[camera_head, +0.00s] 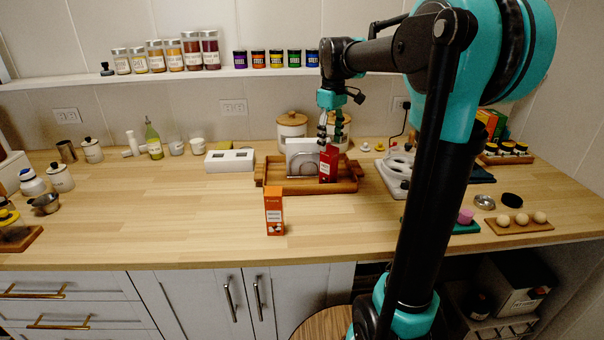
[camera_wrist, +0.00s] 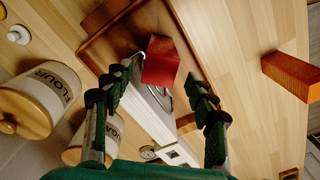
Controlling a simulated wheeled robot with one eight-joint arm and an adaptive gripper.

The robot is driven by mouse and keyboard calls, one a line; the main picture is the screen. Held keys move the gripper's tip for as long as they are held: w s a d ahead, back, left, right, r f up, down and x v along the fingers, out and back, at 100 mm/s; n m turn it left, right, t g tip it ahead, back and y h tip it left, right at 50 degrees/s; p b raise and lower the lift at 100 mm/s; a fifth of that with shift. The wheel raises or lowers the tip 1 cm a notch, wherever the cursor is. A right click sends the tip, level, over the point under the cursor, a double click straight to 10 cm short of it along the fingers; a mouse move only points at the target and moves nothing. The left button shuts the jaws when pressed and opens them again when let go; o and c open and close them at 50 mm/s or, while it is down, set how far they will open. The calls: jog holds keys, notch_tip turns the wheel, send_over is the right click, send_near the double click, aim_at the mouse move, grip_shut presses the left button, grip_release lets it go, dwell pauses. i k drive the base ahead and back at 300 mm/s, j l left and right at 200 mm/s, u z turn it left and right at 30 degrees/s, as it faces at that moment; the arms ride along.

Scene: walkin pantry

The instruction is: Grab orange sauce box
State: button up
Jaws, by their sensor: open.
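An orange box (camera_head: 274,212) with a white label stands upright on the wooden counter, in front of the tray. In the wrist view the orange box (camera_wrist: 290,75) is at the right edge, well outside my fingers. A red box (camera_head: 328,166) stands at the right part of the wooden tray; in the wrist view the red box (camera_wrist: 161,62) shows between and beyond my fingertips. My gripper (camera_head: 331,133) is open, pointing down above the red box. In the wrist view my gripper (camera_wrist: 155,82) has its fingers wide apart with nothing held.
The wooden tray (camera_head: 350,185) also holds a white slotted holder (camera_head: 300,160). Two lidded canisters, including the flour canister (camera_wrist: 38,98), stand behind it. A white two-hole block (camera_head: 230,160) sits left. The counter around the orange box is clear.

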aim_at(273, 196)
jog(key=k+j, duration=0.3)
jog(key=j, duration=0.15)
jog(key=k+j, duration=0.35)
